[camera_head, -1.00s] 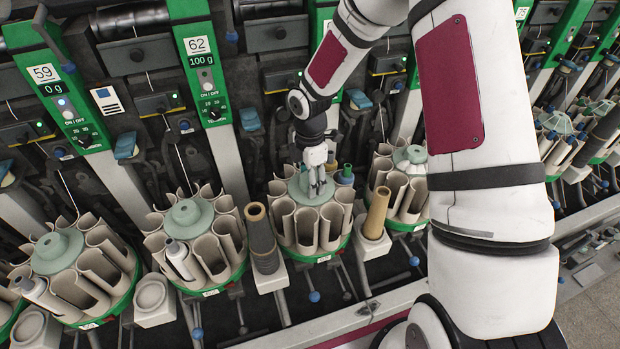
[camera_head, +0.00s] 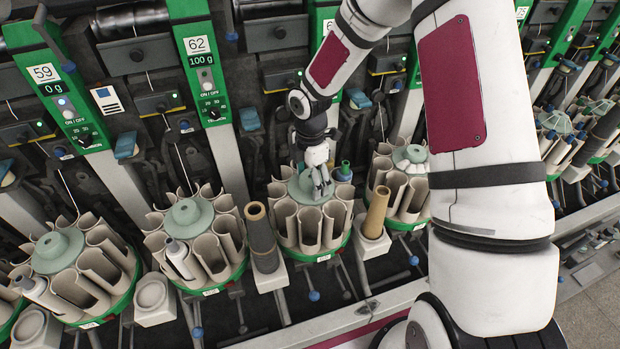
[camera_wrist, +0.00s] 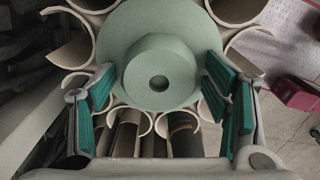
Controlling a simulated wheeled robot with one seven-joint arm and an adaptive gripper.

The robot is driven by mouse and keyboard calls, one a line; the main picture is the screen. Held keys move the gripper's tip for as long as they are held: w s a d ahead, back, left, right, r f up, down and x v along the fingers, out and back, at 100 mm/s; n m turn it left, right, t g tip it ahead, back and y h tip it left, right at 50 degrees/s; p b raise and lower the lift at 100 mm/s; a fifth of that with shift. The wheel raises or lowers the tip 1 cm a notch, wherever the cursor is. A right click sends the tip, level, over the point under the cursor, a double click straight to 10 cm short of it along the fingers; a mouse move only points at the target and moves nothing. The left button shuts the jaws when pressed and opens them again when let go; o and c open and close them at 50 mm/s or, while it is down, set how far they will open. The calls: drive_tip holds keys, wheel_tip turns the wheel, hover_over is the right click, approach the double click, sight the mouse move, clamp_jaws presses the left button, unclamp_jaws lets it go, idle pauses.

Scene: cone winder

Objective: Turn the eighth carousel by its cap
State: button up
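The carousel under my gripper (camera_head: 316,185) has a grey-green cap (camera_head: 298,187) and a ring of beige open tubes (camera_head: 310,228) on a green base. In the wrist view the round cap (camera_wrist: 160,72) lies between my gripper's two teal-padded fingers (camera_wrist: 165,105). Gaps show between the fingers and the raised hub of the cap, so the gripper is open around it. A small green cone tip (camera_head: 345,168) shows at the carousel's back right. My gripper hides part of the cap in the head view.
Similar carousels stand left (camera_head: 188,215) and right (camera_head: 408,160). A dark cone (camera_head: 260,232) and a tan cone (camera_head: 377,208) stand on holders on either side. Green numbered panels (camera_head: 205,75) rise behind. A rail runs in front.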

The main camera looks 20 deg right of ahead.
wheel_tip(320, 180, up, 12)
idle(0.6)
idle(0.4)
drive_tip(key=s+d+r+m+t+h, duration=0.1)
drive_tip(key=s+r+m+t+h, duration=0.1)
drive_tip(key=s+r+m, duration=1)
drive_tip(key=s+r+m+t+y, duration=0.1)
drive_tip(key=s+r+m, duration=0.3)
drive_tip(key=s, duration=0.3)
drive_tip(key=s+r+m+t+y, duration=0.1)
drive_tip(key=s+r+m+t, duration=0.1)
drive_tip(key=s+r+m, duration=0.2)
drive_tip(key=s, duration=0.3)
drive_tip(key=shift+s+a+m, duration=0.25)
drive_tip(key=shift+s+m, duration=0.1)
drive_tip(key=shift+m, duration=0.05)
